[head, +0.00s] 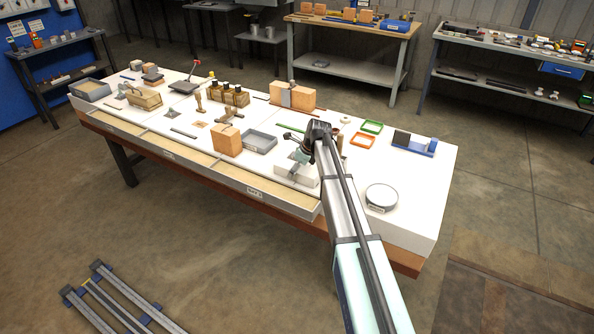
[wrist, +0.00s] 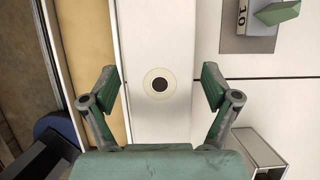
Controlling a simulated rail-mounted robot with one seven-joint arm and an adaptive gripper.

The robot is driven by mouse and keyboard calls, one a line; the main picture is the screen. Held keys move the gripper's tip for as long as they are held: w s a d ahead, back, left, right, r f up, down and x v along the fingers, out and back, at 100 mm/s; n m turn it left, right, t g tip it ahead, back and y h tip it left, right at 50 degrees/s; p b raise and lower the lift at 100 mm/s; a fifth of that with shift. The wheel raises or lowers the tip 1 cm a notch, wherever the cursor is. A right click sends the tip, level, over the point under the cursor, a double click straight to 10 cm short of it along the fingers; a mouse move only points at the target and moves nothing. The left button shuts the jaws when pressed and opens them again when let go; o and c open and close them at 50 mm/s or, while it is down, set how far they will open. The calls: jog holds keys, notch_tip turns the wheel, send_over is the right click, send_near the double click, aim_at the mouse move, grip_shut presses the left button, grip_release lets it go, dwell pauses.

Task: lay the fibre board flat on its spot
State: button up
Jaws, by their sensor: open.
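My gripper (head: 306,150) is low over the front part of the white bench, near its right half. In the wrist view my gripper (wrist: 161,88) is open, with its two green-padded fingers spread wide and nothing between the pads. Below and between them a cream ring with a dark centre (wrist: 160,85) lies on a white surface. A pale block (head: 296,174) stands under my gripper in the head view. A thin tan piece (head: 200,125) lies flat to the left on the bench. I cannot tell for certain which piece is the fibre board, nor which spot is its own.
An orange-brown block (head: 226,140) and a grey tray (head: 259,141) stand left of my gripper. A shallow wood-lined drawer (wrist: 88,60) runs along the front. Orange and green frames (head: 362,141) lie behind right.

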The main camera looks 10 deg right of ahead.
jog(key=b+v, duration=0.1)
jog(key=v, duration=1.1)
